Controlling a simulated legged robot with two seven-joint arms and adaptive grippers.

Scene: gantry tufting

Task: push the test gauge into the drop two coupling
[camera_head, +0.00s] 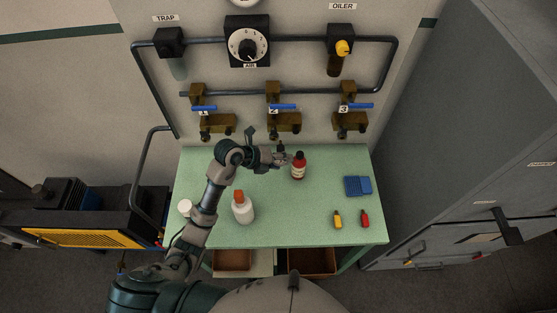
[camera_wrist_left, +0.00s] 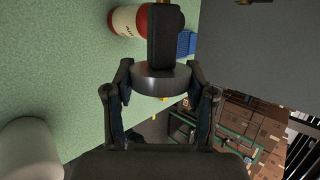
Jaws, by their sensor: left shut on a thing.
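My left gripper (camera_head: 282,158) is at the back middle of the green table, below drop two. In the left wrist view (camera_wrist_left: 160,78) its fingers are shut on the test gauge (camera_wrist_left: 166,38), a dark round body with a black block-like part. In the head view the gauge is small and mostly hidden by the gripper. The drop two coupling (camera_head: 277,127) is brass, on the wall under the blue-handled valve marked 2, above the gripper. The gauge appears apart from it. My right gripper is out of view.
Drops one (camera_head: 212,127) and three (camera_head: 350,125) flank drop two.

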